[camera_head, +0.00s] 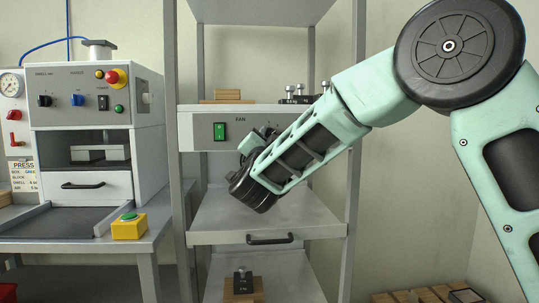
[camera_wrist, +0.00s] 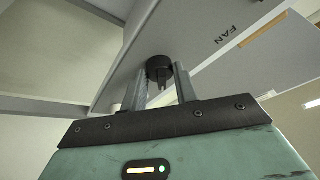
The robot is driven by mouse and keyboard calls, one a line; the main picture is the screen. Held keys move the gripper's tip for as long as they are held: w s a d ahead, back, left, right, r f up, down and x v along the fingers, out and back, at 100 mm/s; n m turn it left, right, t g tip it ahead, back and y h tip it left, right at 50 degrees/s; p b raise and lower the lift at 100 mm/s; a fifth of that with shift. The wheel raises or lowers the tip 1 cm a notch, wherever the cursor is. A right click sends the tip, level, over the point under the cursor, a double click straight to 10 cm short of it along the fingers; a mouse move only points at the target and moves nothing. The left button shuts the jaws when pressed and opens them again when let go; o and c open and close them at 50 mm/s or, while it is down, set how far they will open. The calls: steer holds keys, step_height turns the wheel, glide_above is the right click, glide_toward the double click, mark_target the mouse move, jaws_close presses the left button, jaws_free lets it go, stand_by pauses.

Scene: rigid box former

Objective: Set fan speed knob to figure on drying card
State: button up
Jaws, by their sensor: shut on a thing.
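The fan panel (camera_head: 195,140) is a grey box front on the rack, marked FAN, with a green switch (camera_head: 219,131). In the wrist view the panel (camera_wrist: 205,62) shows from below, tilted. The black fan speed knob (camera_wrist: 159,67) stands out from it. My gripper (camera_wrist: 162,80) is at the knob, shut on it with one finger on each side. In the head view my arm and wrist cover most of the knob area. The knob's pointer and scale cannot be read. I cannot make out a drying card in either view.
A press machine (camera_head: 95,125) stands on a bench at left, with a PRESS card (camera_head: 24,176) and a yellow button box (camera_head: 129,227). A grey drawer or shelf with a black handle (camera_head: 270,239) lies below my wrist. Weights (camera_head: 300,92) stand on top of the fan box.

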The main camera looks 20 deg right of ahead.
steer(key=shift+a+r+m+g+h+b, duration=0.1)
steer(key=shift+m+g+h+b, duration=0.15)
steer(key=shift+m+g+b, duration=0.85)
steer(key=shift+a+r+m+g+h+b, duration=0.1)
steer(key=shift+m+h+b, duration=0.2)
steer(key=shift+m, duration=1.75)
steer(key=shift+r+m+g+h+b, duration=0.1)
steer(key=shift+m+g+h+b, duration=0.35)
steer(key=shift+m, duration=1.1)
steer(key=shift+g, duration=0.25)
steer(key=o, duration=1)
steer(key=shift+c, duration=0.2)
steer(key=shift+a, duration=0.1)
steer(key=v, duration=1.7)
steer(key=shift+s, duration=0.25)
